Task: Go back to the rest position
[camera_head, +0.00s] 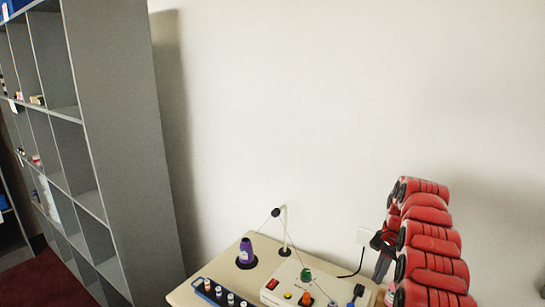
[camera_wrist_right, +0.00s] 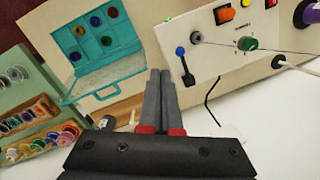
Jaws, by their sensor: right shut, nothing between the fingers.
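My right arm, with red segments, rises at the lower right of the head view. Its dark gripper (camera_head: 381,243) is up near the white wall, beside the right end of the counter. In the right wrist view the two grey fingers of my right gripper (camera_wrist_right: 160,72) lie together, shut and empty. They are in front of the counter items and appear apart from them. My left gripper is not in view.
The counter (camera_head: 187,291) bears a purple-topped bottle or spool (camera_head: 246,253), a blue rack (camera_head: 214,293) and a white control box (camera_head: 284,288). The wrist view shows an open teal case (camera_wrist_right: 108,65) and a green tray (camera_wrist_right: 50,97). Grey shelving (camera_head: 125,130) stands left.

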